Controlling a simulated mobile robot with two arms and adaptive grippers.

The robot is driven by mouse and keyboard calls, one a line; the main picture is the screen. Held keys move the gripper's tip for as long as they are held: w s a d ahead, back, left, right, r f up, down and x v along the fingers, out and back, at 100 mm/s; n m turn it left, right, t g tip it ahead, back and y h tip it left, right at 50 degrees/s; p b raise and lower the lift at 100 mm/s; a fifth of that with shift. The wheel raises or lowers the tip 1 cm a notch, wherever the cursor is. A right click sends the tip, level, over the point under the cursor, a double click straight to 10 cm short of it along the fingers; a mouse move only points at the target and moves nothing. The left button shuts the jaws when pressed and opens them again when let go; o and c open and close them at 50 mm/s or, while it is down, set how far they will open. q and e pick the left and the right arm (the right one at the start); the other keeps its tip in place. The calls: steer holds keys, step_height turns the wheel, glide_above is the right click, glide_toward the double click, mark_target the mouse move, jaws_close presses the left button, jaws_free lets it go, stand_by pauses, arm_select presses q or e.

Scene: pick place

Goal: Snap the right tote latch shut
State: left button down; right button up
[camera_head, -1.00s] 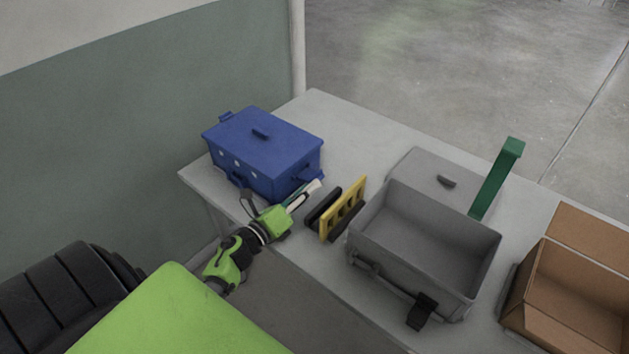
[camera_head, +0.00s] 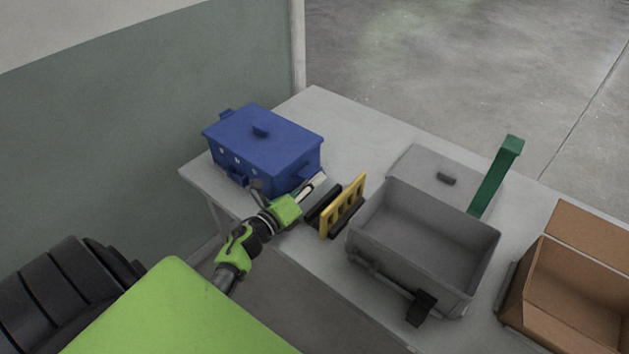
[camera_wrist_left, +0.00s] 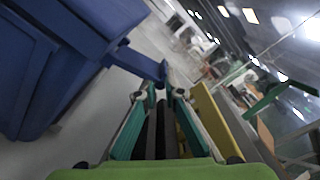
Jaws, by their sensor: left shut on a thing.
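The blue tote (camera_head: 262,150) stands at the left end of the table with its lid on. In the left wrist view, the right latch (camera_wrist_left: 138,62) sticks out from the tote wall as a blue bar. Its outer end is at the tips of my left gripper (camera_wrist_left: 166,88), which is shut on it. My right gripper is not in view.
A yellow slotted rack (camera_head: 343,206) stands on a black base close to the right of my left gripper. A grey open tote (camera_head: 425,245), a green post (camera_head: 496,176) and a cardboard box (camera_head: 575,285) are farther right. The table behind the blue tote is clear.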

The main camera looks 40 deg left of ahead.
mark_target(304, 175)
arm_select(q)
steer(key=shift+r, duration=0.15)
steer(key=r+n+p, duration=0.1)
steer(key=n, duration=0.1)
steer(key=r+n+p, duration=0.1)
steer(key=n, duration=0.1)
steer(key=shift+a+p, duration=0.3)
steer(key=shift+a, duration=0.05)
steer(key=n+p, duration=0.1)
steer(key=a+r+n, duration=0.1)
steer(key=n, duration=0.1)
steer(key=shift+a+r+n+p, duration=0.1)
steer(key=shift+r+n+p, duration=0.2)
steer(key=shift+p, duration=0.1)
steer(key=a+n, duration=0.1)
steer(key=n, duration=0.1)
steer(key=a+r+n+p, duration=0.1)
steer(key=n, duration=0.1)
steer(key=shift+w, duration=0.15)
steer(key=shift+a+r+n+p, duration=0.1)
steer(key=shift+a+n+p, duration=0.2)
steer(key=shift+n, duration=0.5)
steer(key=shift+a+n+p, duration=0.2)
steer(key=shift+a+n, duration=0.1)
steer(key=shift+n, duration=0.5)
steer(key=c, duration=2.1)
jaws_free()
steer(key=shift+c, duration=0.2)
